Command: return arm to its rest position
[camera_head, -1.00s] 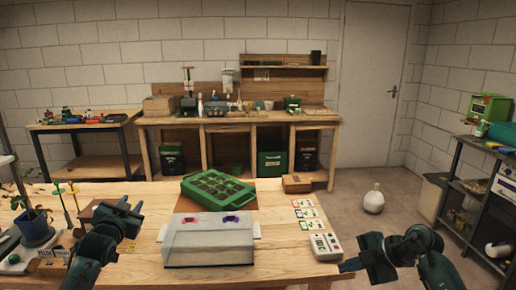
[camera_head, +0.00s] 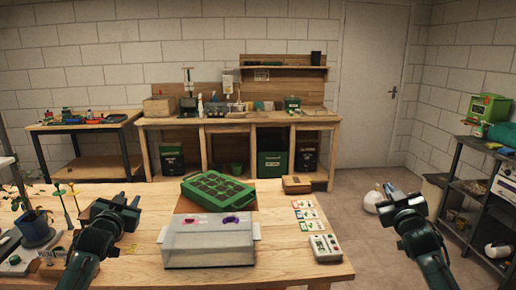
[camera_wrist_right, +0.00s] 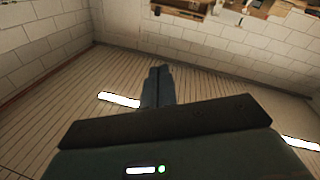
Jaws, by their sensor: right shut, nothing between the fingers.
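My right gripper (camera_head: 389,188) is raised past the right end of the wooden table (camera_head: 290,262), over the floor, and points up and away. In the right wrist view its two dark fingers (camera_wrist_right: 158,72) are together with nothing between them. My left gripper (camera_head: 131,200) is above the left part of the table, apart from the things on it. Its fingertips are too small and dark to tell whether they are open.
On the table stand a green seedling tray (camera_head: 217,191), a clear-lidded box (camera_head: 209,242), a white device with buttons (camera_head: 324,248), small cards (camera_head: 306,214) and a potted plant (camera_head: 35,228). A dark shelf (camera_head: 463,190) stands at the right. A white round jug (camera_head: 372,201) is on the floor.

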